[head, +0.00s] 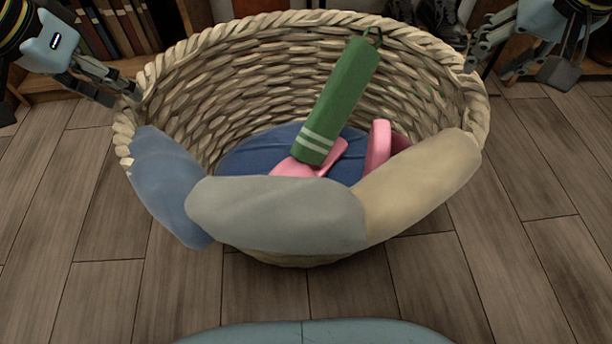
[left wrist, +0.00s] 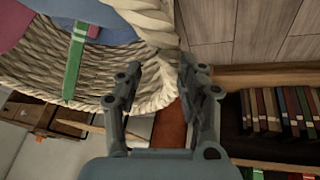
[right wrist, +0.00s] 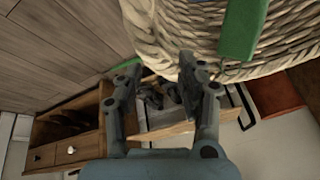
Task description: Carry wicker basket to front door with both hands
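The wicker basket (head: 300,85) stands upright on the wooden floor in front of me. Blue, grey and cream cloths drape over its near rim. A green cylinder with pale stripes (head: 338,105) leans inside beside pink items (head: 378,145) and blue cloth (head: 245,155). My left gripper (head: 118,94) is open at the basket's left rim. In the left wrist view its spread fingers (left wrist: 157,75) appear on either side of the rim (left wrist: 158,95); contact is unclear. My right gripper (head: 497,68) is open beside the right rim. The right wrist view shows its spread fingers (right wrist: 160,65) empty.
A bookcase with books (head: 105,25) stands behind on the left. Dark boots (head: 437,18) stand behind the basket on the right. A wooden cabinet (right wrist: 68,150) shows in the right wrist view. Bare floor (head: 70,230) lies at both sides and in front.

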